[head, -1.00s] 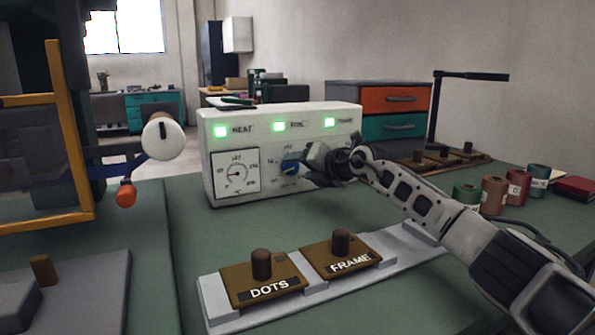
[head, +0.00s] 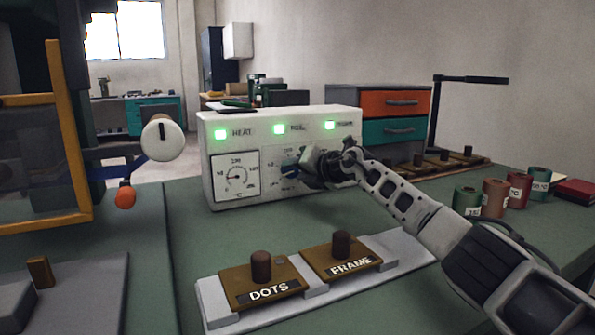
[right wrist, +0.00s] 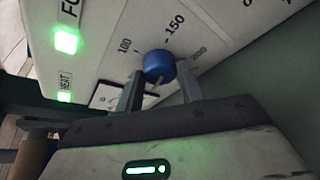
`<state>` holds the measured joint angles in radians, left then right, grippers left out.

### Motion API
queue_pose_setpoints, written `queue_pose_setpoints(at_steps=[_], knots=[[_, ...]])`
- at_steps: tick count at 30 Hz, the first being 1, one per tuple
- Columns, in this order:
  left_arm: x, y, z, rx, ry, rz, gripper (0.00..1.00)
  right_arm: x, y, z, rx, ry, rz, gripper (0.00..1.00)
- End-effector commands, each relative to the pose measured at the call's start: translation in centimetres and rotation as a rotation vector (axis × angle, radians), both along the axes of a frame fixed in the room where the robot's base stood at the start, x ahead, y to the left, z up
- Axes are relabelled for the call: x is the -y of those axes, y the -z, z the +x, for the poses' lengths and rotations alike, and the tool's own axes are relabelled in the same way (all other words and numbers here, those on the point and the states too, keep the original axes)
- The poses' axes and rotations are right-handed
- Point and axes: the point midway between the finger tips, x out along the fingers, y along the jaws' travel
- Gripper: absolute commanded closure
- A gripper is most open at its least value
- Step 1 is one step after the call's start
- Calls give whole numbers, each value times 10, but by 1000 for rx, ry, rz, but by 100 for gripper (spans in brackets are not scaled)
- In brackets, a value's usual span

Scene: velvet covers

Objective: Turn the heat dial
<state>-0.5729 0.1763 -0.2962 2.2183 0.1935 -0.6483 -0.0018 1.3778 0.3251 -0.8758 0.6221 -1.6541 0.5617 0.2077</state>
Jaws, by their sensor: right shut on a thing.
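The blue heat dial (head: 289,171) sits on the front of the white control box (head: 225,198), right of the gauge. In the right wrist view the blue dial (right wrist: 159,64) lies between the two fingertips, below printed marks 100, 150 and 200. My right gripper (head: 303,170) reaches the panel from the right and is shut on the dial; its fingers (right wrist: 160,86) flank it. The gripper partly hides the dial and its scale in the head view. My left gripper is not in view.
Three green lights glow on the box; the gauge (head: 235,175) is unobstructed. DOTS (head: 268,277) and FRAME (head: 345,260) blocks lie on a pale rail in front. A yellow frame (head: 70,140) stands at left, several jars at right. Green bench between rail and box is clear.

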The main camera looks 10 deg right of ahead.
Motion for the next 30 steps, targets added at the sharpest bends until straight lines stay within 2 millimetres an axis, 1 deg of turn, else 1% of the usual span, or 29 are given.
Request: queue_pose_setpoints(at_steps=[8, 12, 19, 24, 30], knots=[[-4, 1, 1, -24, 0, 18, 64, 1, -1, 0, -16, 1, 69, 85], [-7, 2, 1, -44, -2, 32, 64, 1, 0, 0, -33, 1, 154, 85], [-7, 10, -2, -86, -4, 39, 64, 2, 3, 0, -67, 1, 327, 85], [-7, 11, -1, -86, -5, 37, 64, 2, 5, 0, -88, 0, 442, 85], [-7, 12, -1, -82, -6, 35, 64, 2, 6, 0, -108, -1, 541, 85]])
